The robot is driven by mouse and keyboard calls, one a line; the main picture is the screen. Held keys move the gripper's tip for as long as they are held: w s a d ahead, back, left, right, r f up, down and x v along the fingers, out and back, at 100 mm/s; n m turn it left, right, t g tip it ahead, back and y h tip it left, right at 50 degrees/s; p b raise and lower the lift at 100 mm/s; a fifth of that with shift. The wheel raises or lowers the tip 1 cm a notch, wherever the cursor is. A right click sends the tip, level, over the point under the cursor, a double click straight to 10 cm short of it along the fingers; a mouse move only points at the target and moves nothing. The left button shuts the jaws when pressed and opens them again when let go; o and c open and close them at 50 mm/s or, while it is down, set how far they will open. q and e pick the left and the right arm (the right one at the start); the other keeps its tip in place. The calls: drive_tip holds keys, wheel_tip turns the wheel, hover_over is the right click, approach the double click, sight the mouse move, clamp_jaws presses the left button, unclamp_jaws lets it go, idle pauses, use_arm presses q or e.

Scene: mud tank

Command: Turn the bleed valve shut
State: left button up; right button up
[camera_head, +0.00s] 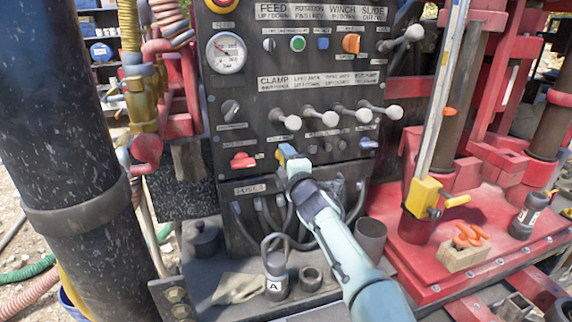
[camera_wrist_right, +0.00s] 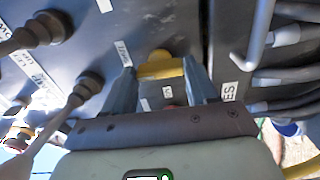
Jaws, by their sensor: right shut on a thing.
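The bleed valve appears to be the small yellow handle on the dark control panel; its label is too small to read. In the wrist view the yellow handle (camera_wrist_right: 162,66) sits between my right gripper's two fingers (camera_wrist_right: 160,85), which are closed on it. In the head view only a bit of yellow (camera_head: 287,150) shows at the fingertips, and my right gripper (camera_head: 284,157) hides the rest. My right arm reaches up from the lower right to the panel. My left gripper is not in view.
A row of clamp levers (camera_head: 322,118) with pale knobs sticks out just above my gripper. A red knob (camera_head: 243,160) is to its left. Grey hoses (camera_head: 262,215) hang below. A red deck (camera_head: 460,240) lies at right.

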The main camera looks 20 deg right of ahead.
drive_tip(key=shift+n, duration=0.3)
drive_tip(key=o, duration=1.1)
drive_tip(key=shift+c, duration=0.2)
